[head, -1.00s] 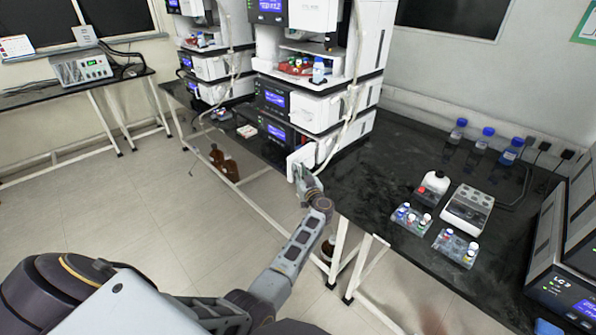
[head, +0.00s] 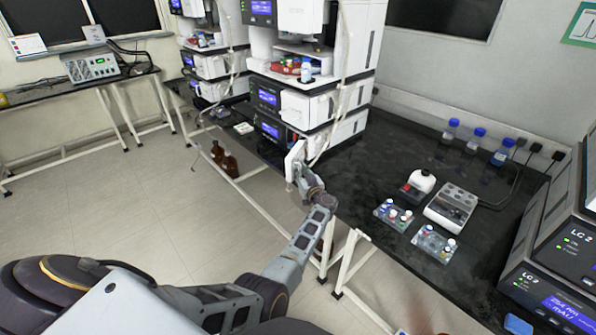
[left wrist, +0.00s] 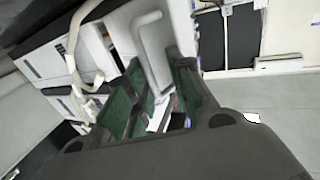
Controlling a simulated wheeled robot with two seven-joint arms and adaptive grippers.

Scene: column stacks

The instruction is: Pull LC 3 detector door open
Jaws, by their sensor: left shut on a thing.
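The white door (head: 294,158) is at the bottom module of the near white-and-black instrument stack (head: 268,128) in the head view. It stands out at an angle from the module, partly open. My left gripper (head: 303,178) is at the door's outer face. In the left wrist view, a white bar handle (left wrist: 150,50) runs down between the green-padded fingers (left wrist: 157,100), which are shut on it. The exact finger contact is partly hidden. The stack's own label is too small to read.
Brown bottles (head: 230,165) are below the bench. Open floor lies to the left.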

